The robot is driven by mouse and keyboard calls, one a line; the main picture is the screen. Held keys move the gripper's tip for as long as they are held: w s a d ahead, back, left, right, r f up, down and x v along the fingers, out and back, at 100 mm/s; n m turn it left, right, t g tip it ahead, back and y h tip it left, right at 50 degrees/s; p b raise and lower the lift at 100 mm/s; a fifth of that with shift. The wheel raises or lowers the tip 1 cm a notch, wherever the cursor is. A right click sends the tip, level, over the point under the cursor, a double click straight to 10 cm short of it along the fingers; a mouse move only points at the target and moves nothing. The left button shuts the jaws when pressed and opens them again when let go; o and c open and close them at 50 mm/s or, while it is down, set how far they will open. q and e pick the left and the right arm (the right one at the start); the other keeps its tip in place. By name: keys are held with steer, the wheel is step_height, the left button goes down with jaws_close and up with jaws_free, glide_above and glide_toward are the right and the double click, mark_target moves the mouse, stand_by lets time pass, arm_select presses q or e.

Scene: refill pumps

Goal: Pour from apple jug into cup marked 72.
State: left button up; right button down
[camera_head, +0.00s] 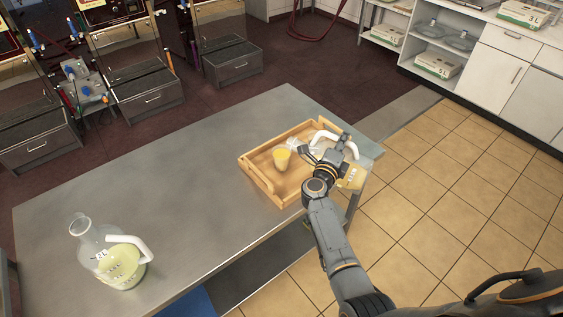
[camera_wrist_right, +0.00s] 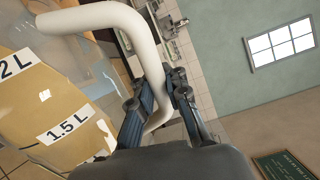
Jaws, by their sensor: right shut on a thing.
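My right gripper (camera_head: 336,156) is shut on the white handle (camera_wrist_right: 150,45) of a clear jug with amber liquid (camera_wrist_right: 60,105). In the wrist view the jug is tilted, with "2 L" and "1.5 L" labels on its side. In the head view my gripper and arm hide much of this jug; its amber body (camera_head: 354,177) shows to the right of the gripper, and clear glass shows near the cup. A small cup (camera_head: 282,158) with yellow contents stands in the wooden tray, left of the gripper. Its marking is not legible. My left gripper is not in view.
The wooden tray (camera_head: 256,178) sits at the right end of the grey table (camera_head: 180,190). A second jug (camera_head: 120,265) with pale yellow-green liquid and a white handle stands at the table's near left. The table between them is clear. Shelves and cabinets stand at the back right.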

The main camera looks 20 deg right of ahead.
mark_target(367, 161)
steer(key=shift+s+d+f+m+b, duration=0.6)
steer(key=shift+s+d+m, duration=0.05)
steer(key=shift+m, duration=0.15)
steer(key=shift+s+d+m, duration=0.25)
steer(key=shift+d+m, duration=0.05)
steer(key=shift+m, duration=0.1)
steer(key=shift+s+d+f+m+b, duration=0.25)
steer(key=shift+s+m+b, duration=0.05)
steer(key=shift+m+b, duration=0.4)
steer(key=m+b, duration=0.1)
steer(key=s+d+m+b, duration=0.1)
steer(key=m, duration=0.1)
steer(key=s+d+f+m+b, duration=0.1)
steer(key=shift+m, duration=0.4)
steer(key=m, duration=0.1)
steer(key=s+d+m+b, duration=0.1)
steer(key=shift+m, duration=0.3)
steer(key=shift+s+d+m, duration=0.2)
steer(key=shift+s+m, duration=0.05)
steer(key=shift+m, duration=0.25)
